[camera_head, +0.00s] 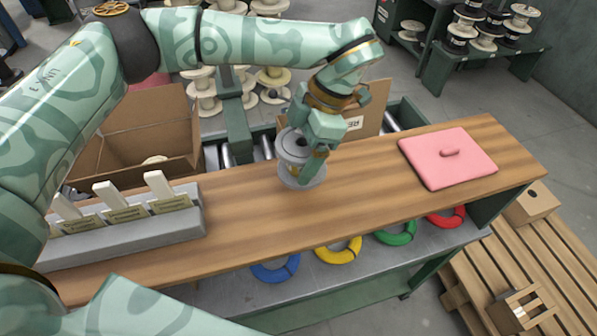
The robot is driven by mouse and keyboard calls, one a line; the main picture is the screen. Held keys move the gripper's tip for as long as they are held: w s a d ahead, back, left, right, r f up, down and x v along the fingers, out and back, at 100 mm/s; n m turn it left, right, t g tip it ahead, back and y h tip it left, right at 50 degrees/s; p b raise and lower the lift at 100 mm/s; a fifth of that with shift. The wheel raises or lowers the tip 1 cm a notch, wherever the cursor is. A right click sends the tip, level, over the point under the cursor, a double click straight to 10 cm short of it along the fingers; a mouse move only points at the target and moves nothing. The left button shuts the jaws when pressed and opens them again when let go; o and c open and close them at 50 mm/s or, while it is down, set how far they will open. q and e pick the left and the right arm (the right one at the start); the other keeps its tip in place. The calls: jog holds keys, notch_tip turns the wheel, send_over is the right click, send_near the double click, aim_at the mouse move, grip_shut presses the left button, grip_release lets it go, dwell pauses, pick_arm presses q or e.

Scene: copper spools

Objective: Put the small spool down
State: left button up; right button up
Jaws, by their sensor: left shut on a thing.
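The small spool (292,148) is grey, with a round flange and a dark centre hole. It stands upright at the back edge of the wooden bench top (240,220), and I cannot tell whether its base touches the wood. My left gripper (312,165) reaches down over it from above and is shut on its right side, hiding part of it. My right gripper is not in view.
A pink lidded square (455,160) lies on the bench's right end. A grey rack (130,235) with upright white handles is at the left. An open cardboard box (130,125) stands behind. The middle-right bench top is clear.

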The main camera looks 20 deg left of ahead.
pick_arm(q)
jog(key=shift+s+d+f, duration=0.4)
jog(key=shift+s+f, duration=0.15)
jog(key=shift+f, duration=0.2)
jog(key=f, duration=0.3)
jog(key=shift+s+f+p, duration=0.15)
jog(key=shift+s+p, duration=0.15)
jog(key=shift+p, duration=0.1)
jog(key=shift+w+f, duration=0.1)
jog(key=shift+f, duration=0.1)
jog(key=shift+f, duration=0.1)
jog(key=o, duration=1)
jog(key=shift+o, duration=0.2)
jog(key=b+v, duration=0.1)
jog(key=v, duration=1.1)
jog(key=shift+d, duration=0.1)
